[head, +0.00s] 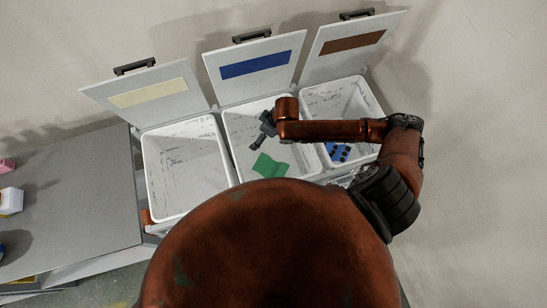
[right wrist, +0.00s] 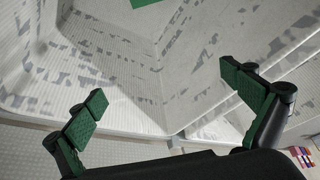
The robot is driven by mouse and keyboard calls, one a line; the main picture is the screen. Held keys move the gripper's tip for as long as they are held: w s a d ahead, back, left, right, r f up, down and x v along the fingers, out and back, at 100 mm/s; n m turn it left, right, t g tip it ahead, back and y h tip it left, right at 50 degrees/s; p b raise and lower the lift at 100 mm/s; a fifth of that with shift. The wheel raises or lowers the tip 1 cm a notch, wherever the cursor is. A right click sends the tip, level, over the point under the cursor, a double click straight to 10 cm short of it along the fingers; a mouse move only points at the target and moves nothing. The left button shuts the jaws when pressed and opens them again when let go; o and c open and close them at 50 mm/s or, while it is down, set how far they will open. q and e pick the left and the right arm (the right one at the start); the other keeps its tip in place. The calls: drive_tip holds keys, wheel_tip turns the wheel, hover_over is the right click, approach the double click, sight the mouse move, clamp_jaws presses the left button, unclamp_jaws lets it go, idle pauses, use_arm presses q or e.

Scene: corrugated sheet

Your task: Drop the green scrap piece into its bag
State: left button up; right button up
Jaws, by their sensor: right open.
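The green scrap piece (head: 270,165) is a flat, slightly bent sheet inside the middle bin (head: 228,133), whose raised lid has a blue label. I cannot tell whether it rests on the bin's bottom. My right gripper (head: 258,138) is over the same bin, apart from the green piece. In the right wrist view the right gripper (right wrist: 165,86) is open with nothing between its fingers. Only an edge of the green piece (right wrist: 146,2) shows there, at the top. My left gripper is not in view.
A left bin (head: 166,213) with a cream-labelled lid looks empty. A right bin (head: 366,92) with a brown-labelled lid holds a blue piece with dark spots (head: 339,152). A grey table (head: 85,200) with small items stands at the left. The raised lids stand behind the bins.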

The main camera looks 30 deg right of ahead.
drive_tip(key=v, duration=1.2)
drive_tip(key=shift+f, duration=0.1)
